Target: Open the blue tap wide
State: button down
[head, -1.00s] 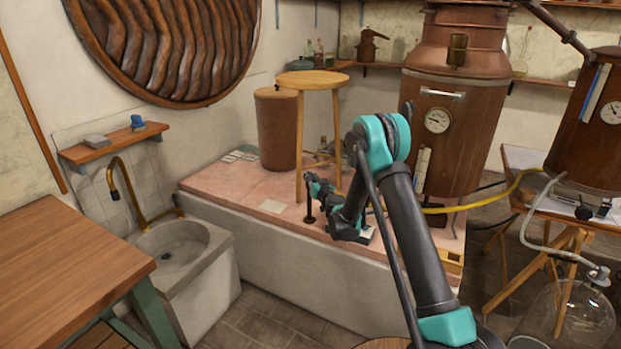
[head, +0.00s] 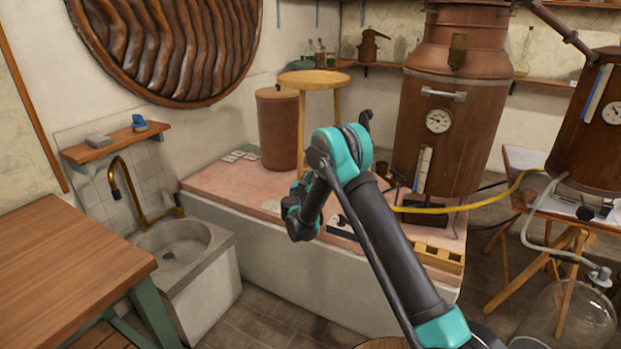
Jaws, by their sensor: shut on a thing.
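I cannot make out a blue tap for sure. A small blue object (head: 139,122) sits on the wooden wall shelf above the sink; it is too small to tell what it is. A brass spout (head: 130,190) curves over the stone sink (head: 205,240). My gripper (head: 299,188) is over the pink-topped ledge, right of the sink and well apart from it. It is partly hidden by my wrist, and its fingers are hard to see. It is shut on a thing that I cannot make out.
The pink-topped ledge (head: 225,180) carries a brown barrel (head: 278,130), a wooden stool (head: 312,80) and a copper still (head: 445,135). A yellow hose (head: 470,207) runs to the right. A wooden table (head: 70,255) stands front left. A glass flask (head: 570,315) stands front right.

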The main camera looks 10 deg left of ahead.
jog(key=shift+m+h, duration=0.5)
jog(key=shift+h, duration=0.2)
jog(key=c, duration=1.5)
grip_release()
jog(key=shift+o, duration=0.2)
jog(key=v, duration=1.2)
jog(key=shift+r, duration=0.15)
jog(key=shift+r, duration=0.1)
